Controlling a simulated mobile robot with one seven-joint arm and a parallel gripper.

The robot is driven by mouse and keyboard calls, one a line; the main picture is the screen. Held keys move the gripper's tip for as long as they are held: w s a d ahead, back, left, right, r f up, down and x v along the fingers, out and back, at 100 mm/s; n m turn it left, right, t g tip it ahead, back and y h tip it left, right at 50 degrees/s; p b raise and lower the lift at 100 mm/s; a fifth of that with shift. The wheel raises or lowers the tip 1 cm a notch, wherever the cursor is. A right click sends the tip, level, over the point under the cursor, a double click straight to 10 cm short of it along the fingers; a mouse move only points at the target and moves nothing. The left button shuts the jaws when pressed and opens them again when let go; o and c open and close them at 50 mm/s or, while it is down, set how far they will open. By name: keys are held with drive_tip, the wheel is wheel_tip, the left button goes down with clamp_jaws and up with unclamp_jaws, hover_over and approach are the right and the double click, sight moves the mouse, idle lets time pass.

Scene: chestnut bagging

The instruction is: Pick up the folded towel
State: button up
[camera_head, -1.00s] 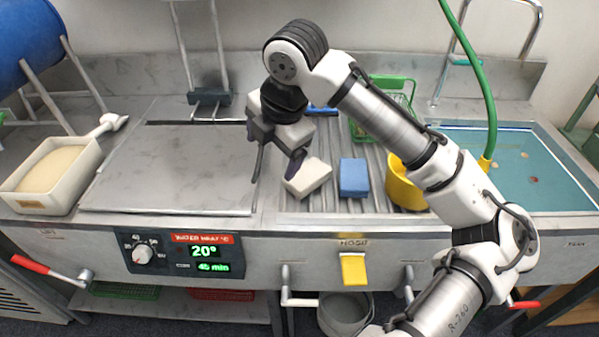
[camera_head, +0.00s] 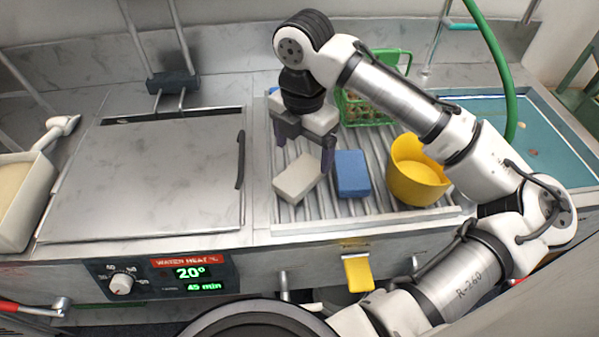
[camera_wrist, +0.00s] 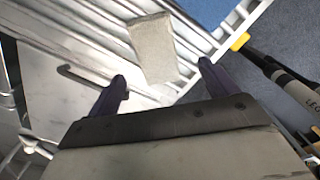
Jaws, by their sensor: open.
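A pale, off-white block that looks like the folded towel (camera_head: 298,178) lies on the ribbed metal drainboard (camera_head: 395,214), left of a blue block (camera_head: 352,174). My gripper (camera_head: 304,153) is open and empty above the towel's far side, fingers pointing down. In the wrist view the towel (camera_wrist: 152,48) lies ahead of my open gripper (camera_wrist: 162,72), between the lines of the two dark purple fingers. The fingers look apart from it; the exact height gap is hard to tell.
A yellow tub (camera_head: 417,180) stands right of the blue block. A green basket (camera_head: 366,106) stands behind. A closed metal lid (camera_head: 150,180) with a dark handle lies to the left. A water-filled basin (camera_head: 530,135) and a green hose (camera_head: 497,60) are at the right.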

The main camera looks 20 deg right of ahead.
sight(300, 173)
drive_tip(key=shift+w+a+f+p, duration=0.15)
drive_tip(key=shift+f+p, duration=0.2)
drive_tip(key=shift+f, duration=1.55)
drive_tip(key=shift+w+f+p, duration=0.1)
drive_tip(key=shift+f+p, duration=0.25)
drive_tip(key=shift+f, duration=1.55)
drive_tip(key=c, duration=1.2)
drive_tip(key=shift+o, duration=0.2)
drive_tip(key=shift+r, duration=0.1)
wheel_tip(300, 173, up, 20)
drive_tip(key=b, duration=0.1)
